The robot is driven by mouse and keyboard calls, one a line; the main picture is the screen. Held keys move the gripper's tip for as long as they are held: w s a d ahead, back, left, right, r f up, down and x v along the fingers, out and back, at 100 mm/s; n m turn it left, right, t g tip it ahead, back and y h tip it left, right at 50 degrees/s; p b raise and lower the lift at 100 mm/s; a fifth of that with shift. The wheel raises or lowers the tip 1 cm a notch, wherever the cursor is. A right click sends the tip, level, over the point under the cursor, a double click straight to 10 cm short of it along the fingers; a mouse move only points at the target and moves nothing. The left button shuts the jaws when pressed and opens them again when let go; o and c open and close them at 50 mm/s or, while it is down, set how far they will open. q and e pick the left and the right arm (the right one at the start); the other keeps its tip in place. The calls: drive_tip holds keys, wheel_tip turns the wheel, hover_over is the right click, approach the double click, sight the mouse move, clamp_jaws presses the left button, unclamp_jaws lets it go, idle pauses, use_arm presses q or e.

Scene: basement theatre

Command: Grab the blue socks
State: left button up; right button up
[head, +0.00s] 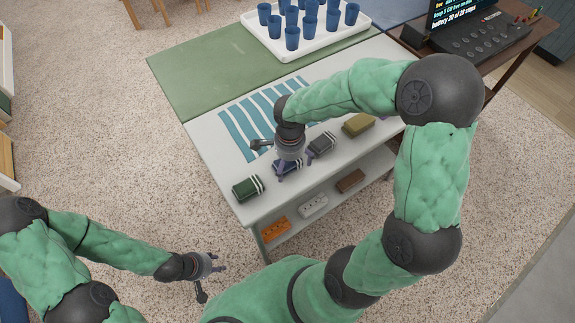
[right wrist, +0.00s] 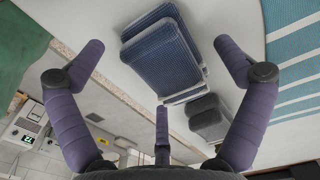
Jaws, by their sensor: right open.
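The blue socks (right wrist: 160,55) are a folded, striped-edge bundle lying on the white table. In the right wrist view they lie between and beyond the spread purple fingers, apart from them. In the head view the socks (head: 287,167) are partly hidden by my right gripper (head: 295,163), which is open, empty and pointing down just above them. My left gripper (head: 218,264) hangs low at the lower left, over the carpet and away from the table. Its fingers are too small to judge.
Green socks (head: 247,188), grey socks (head: 322,143) and olive socks (head: 358,124) lie in the same row. A blue-striped cloth (head: 255,118) lies behind. A white tray (head: 330,40) holds several blue cups. Power strips (head: 313,206) sit on the lower shelf.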

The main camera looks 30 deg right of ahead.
drive_tip(key=shift+f, duration=0.55)
drive_tip(key=c, duration=1.1)
drive_tip(key=shift+c, duration=0.2)
drive_tip(key=shift+r, duration=0.15)
